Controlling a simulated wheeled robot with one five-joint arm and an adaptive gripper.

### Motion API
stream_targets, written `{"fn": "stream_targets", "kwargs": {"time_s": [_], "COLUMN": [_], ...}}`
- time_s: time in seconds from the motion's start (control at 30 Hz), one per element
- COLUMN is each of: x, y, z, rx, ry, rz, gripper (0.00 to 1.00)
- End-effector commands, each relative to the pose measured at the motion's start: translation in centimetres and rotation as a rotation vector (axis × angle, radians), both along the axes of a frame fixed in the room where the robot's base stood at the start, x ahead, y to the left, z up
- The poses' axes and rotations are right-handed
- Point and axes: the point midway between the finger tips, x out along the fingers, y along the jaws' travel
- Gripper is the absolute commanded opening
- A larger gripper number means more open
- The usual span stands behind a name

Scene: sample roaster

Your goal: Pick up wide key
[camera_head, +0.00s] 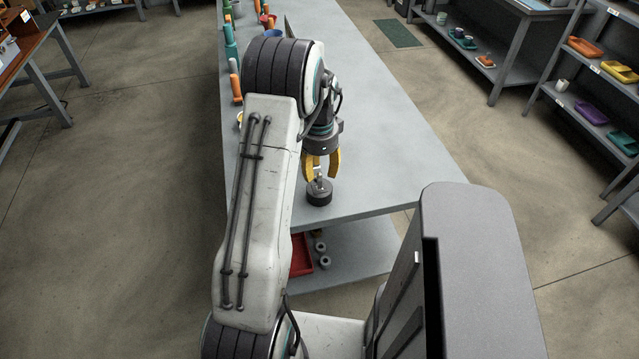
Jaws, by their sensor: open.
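A dark, short cylinder with a narrower grey top (319,197) stands upright on the grey table (375,150), near its front edge. It is the only thing right under my gripper; I cannot tell from its shape that it is the wide key. My gripper (321,178) points down with its yellow fingers open. The fingertips are at the grey top, one on each side in the picture. I cannot tell whether they touch it. My arm hides part of the table to the left.
Several coloured items, including an orange cylinder (236,86), line the table's left edge. A red tray (301,254) and small grey rings lie on the lower shelf (350,262). Racks with coloured trays (591,112) stand at right. The table right of my gripper is clear.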

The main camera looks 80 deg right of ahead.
Motion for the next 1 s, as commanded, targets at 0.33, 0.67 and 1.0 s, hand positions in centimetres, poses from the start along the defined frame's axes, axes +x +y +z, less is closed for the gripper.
{"fn": "stream_targets", "kwargs": {"time_s": [0.33, 0.67, 1.0], "x": [-0.1, -0.1, -0.1], "y": [0.1, 0.0, 0.0], "z": [-3.5, -3.7, -3.7], "rx": [0.002, 0.001, 0.001], "ry": [0.000, -0.001, -0.001], "rz": [0.001, 0.001, 0.001], "gripper": [0.41, 0.42, 0.12]}}
